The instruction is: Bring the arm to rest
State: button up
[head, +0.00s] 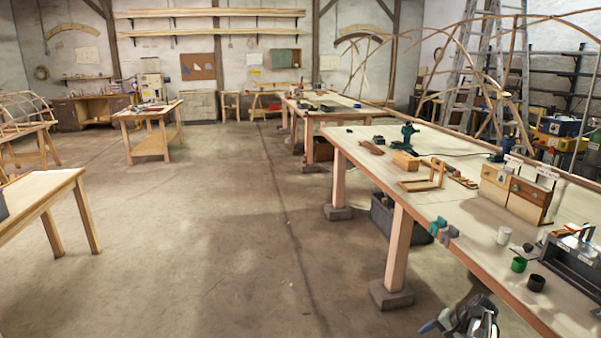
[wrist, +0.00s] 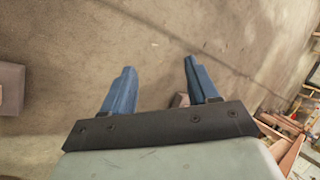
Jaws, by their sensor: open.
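My gripper (wrist: 158,82) shows in the wrist view with its two blue fingers apart and nothing between them. Bare concrete floor lies behind the fingers. In the head view part of my arm (head: 472,318) shows at the bottom edge, below and beside the near edge of the long workbench (head: 470,262). A blue finger tip (head: 428,327) shows at its left side. The gripper is apart from the bench and touches nothing that I can see.
A clamp (head: 441,229) sits on the bench edge. A dark bin (head: 398,218) is under it. The floor (head: 220,240) left of the bench is clear.

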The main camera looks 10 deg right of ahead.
jog(key=s+a+f+n+g, duration=0.25)
jog(key=s+a+f, duration=0.25)
jog(key=a+f, duration=0.65)
jog(key=s+a+f+n+g, duration=0.25)
jog(key=s+a+f, duration=0.4)
jog(key=a, duration=0.75)
jog(key=s+a+f+n+g+h, duration=0.1)
jog(key=s+a+f+g, duration=0.1)
jog(key=s, duration=0.5)
jog(key=s+a+f+n+g+h, duration=0.2)
jog(key=s+a+f, duration=0.3)
jog(key=s, duration=0.3)
jog(key=s+a+f+n+g+h, duration=0.1)
jog(key=s+a+f+n+g, duration=0.1)
jog(key=s+a, duration=0.4)
jog(key=shift+s+f, duration=0.9)
jog(key=shift+s, duration=0.25)
